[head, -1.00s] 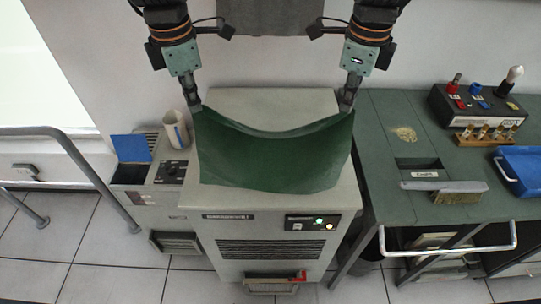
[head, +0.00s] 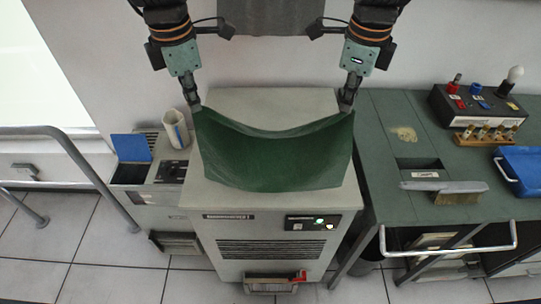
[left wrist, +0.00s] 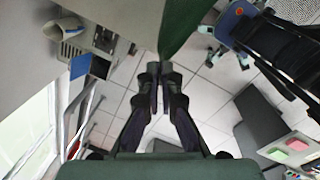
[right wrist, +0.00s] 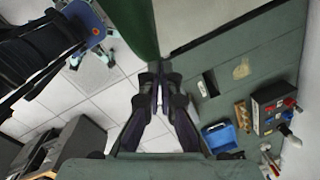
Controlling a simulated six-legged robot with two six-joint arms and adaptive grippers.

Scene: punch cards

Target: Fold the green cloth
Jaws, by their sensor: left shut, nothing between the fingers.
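The green cloth (head: 275,160) spreads over the top and front edge of the grey machine, its back edge sagging between my two grippers. My left gripper (head: 197,106) is shut at the cloth's back left corner; the fingertips (left wrist: 153,68) touch or nearly touch the cloth (left wrist: 185,25), with nothing seen between them. My right gripper (head: 346,106) is at the back right corner. In the right wrist view its fingers (right wrist: 154,68) are closed together at the tip of the cloth (right wrist: 137,25). The machine top under the cloth is hidden.
The grey machine (head: 270,98) has bare top behind the cloth. At left stand a beige cup (head: 176,130) and a blue flap (head: 130,148). At right, a green table (head: 390,120) holds a control box (head: 470,108) and a blue tray (head: 520,170). A grey rail (head: 85,165) stands at left.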

